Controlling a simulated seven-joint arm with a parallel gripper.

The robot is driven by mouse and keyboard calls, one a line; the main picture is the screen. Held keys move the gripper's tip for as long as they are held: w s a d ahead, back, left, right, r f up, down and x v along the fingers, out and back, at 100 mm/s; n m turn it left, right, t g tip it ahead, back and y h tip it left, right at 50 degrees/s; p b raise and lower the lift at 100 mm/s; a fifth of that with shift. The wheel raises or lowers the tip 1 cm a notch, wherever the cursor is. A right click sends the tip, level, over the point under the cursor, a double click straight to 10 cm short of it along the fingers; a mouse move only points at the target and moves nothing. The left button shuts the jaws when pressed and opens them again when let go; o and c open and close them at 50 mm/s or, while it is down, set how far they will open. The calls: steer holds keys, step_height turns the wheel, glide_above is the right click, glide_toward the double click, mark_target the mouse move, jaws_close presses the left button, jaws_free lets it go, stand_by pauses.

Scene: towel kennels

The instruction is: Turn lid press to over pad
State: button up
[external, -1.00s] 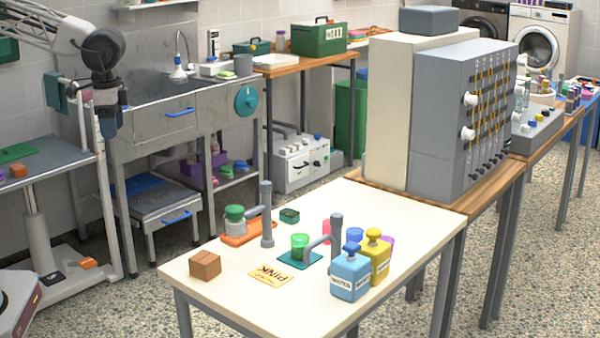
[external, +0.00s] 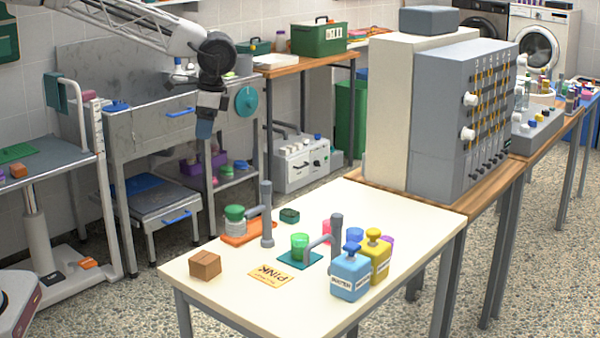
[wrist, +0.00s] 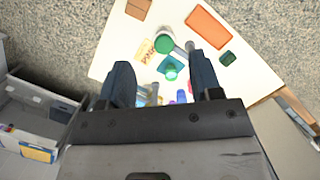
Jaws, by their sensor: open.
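The lid press seems to be a grey post (external: 267,215) with a side arm to a green-topped white head (external: 235,220). Externally the head overlaps an orange mat (external: 262,229); in the wrist view the head (wrist: 165,43) shows beside the mat (wrist: 207,27). I cannot tell its height. A teal pad (external: 288,260) holds a green cup (external: 300,244). A second grey post (external: 337,235) has an arm reaching toward that pad. My gripper (external: 204,130) is open and empty, high above and left of the table; in the wrist view its fingers (wrist: 160,66) point at the table.
A tall grey panel cabinet (external: 435,150) stands behind. The table's front left is mostly clear.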

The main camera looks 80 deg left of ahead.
steer(key=g, duration=0.2)
glide_toward(266, 182)
steer(key=shift+x, duration=1.2)
steer(key=shift+w+f, duration=0.1)
steer(key=shift+f, duration=0.05)
steer(key=shift+x, duration=3.8)
jaws_close()
